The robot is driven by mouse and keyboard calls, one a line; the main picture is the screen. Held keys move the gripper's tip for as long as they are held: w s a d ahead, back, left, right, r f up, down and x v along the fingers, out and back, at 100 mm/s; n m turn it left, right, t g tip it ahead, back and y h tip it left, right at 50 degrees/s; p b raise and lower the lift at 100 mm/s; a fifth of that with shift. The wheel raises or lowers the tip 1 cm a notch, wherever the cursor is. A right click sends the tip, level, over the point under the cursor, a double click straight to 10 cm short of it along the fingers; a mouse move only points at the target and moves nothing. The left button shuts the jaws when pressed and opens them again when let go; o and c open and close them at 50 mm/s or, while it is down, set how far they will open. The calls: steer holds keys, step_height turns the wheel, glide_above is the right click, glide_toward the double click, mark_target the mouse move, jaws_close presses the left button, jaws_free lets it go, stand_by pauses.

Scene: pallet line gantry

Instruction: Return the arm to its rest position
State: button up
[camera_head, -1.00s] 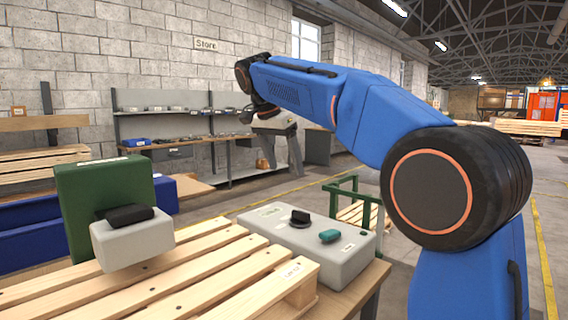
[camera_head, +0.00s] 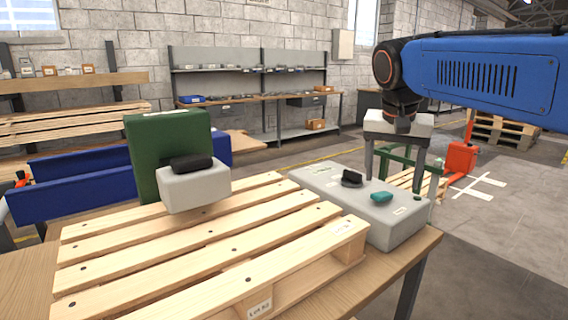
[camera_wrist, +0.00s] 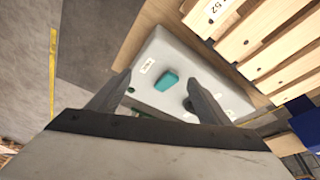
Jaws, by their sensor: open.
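My blue arm reaches in from the right in the head view, with my gripper (camera_head: 398,158) pointing down above and behind the right end of the grey control box (camera_head: 400,232). The fingers are apart and nothing is between them. In the wrist view my gripper (camera_wrist: 158,100) is open above the same grey box (camera_wrist: 160,60). The box carries a black knob (camera_head: 351,178) and a teal button (camera_head: 381,197). The teal button (camera_wrist: 166,80) shows between the fingers in the wrist view, with a clear gap below them.
A wooden pallet (camera_head: 225,250) lies on the table (camera_head: 420,240) left of the box. A green and grey block unit (camera_head: 168,150) stands at its back. A green frame (camera_head: 410,157) is behind the box. Open floor (camera_head: 510,235) lies to the right.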

steer(key=s+d+f+n+y, duration=0.1)
steer(key=s+d+f+n, duration=0.1)
steer(key=s+f, duration=0.9)
steer(key=s+d+f+n+t, duration=0.1)
steer(key=s+d+f+n, duration=0.1)
steer(key=s+f, duration=0.9)
steer(key=shift+s+f+n+y, duration=0.25)
steer(key=shift+f+n+y, duration=0.15)
steer(key=shift+f+n, duration=0.3)
